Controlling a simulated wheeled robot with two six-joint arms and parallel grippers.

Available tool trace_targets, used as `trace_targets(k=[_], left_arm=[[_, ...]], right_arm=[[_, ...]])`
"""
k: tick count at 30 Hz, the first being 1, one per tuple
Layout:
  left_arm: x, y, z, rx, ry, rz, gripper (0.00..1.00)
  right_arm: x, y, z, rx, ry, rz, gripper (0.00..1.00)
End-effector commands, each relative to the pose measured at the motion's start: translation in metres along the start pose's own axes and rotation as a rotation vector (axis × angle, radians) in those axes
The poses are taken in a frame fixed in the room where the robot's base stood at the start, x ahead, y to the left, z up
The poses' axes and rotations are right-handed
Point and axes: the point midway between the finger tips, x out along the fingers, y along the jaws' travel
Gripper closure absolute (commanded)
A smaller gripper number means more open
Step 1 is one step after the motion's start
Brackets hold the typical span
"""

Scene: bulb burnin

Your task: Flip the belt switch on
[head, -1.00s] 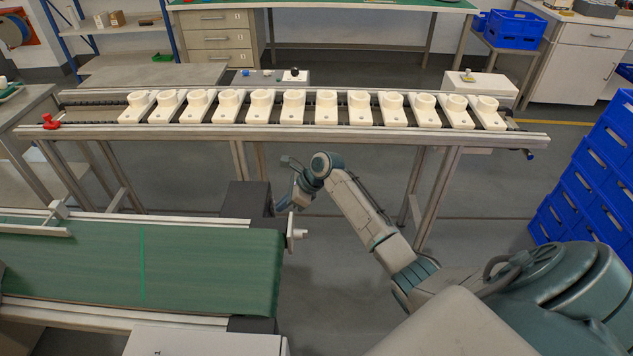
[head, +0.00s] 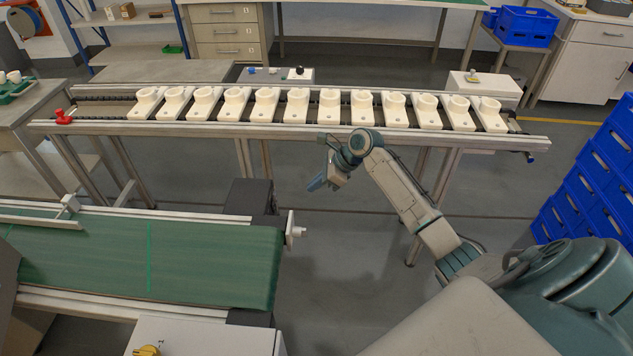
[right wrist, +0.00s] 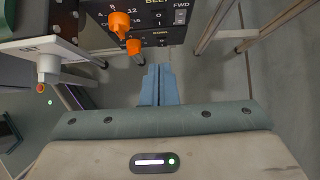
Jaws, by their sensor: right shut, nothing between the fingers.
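In the right wrist view a dark control panel (right wrist: 150,30) marked BELT stands above my fingertips. A small pale switch (right wrist: 181,16) sits under the letters FWD at its right. Two orange knobs, an upper one (right wrist: 120,22) and a lower one (right wrist: 134,46), stick out of the panel. My right gripper (right wrist: 159,78) is shut and empty, just below and apart from the panel. In the head view my right gripper (head: 317,185) hangs to the right of a dark box (head: 250,198) at the end of the green belt (head: 200,262). My left gripper is out of view.
A conveyor (head: 90,126) with a row of white holders (head: 298,106) runs across behind my right arm. A white fitting (head: 293,230) juts from the belt's end. Blue crates (head: 605,165) are stacked at the right. The floor (head: 350,280) right of the belt is clear.

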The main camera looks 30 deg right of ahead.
Motion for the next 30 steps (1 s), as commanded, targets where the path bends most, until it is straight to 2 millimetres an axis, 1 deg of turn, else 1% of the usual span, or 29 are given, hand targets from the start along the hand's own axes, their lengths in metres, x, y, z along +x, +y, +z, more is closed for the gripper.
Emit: trace_targets(k=[3,12,14,17,20,23,30], left_arm=[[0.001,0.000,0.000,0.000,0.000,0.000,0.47],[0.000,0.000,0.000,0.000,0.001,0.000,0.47],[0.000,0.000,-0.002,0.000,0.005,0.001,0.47],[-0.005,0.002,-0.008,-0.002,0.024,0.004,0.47],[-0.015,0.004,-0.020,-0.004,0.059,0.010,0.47],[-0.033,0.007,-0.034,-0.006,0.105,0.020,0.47],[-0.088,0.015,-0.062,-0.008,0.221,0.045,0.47]], right_arm=[[-0.004,0.000,0.000,0.000,0.000,0.000,1.00],[-0.003,0.000,0.000,-0.003,0.000,0.000,1.00],[-0.003,0.000,-0.001,-0.017,-0.002,-0.001,1.00],[0.000,-0.001,-0.005,-0.084,-0.013,-0.003,1.00],[0.003,-0.001,-0.011,-0.212,-0.034,-0.007,1.00],[0.005,-0.001,-0.018,-0.387,-0.062,-0.016,1.00],[0.009,-0.002,-0.031,-0.839,-0.127,-0.064,1.00]])
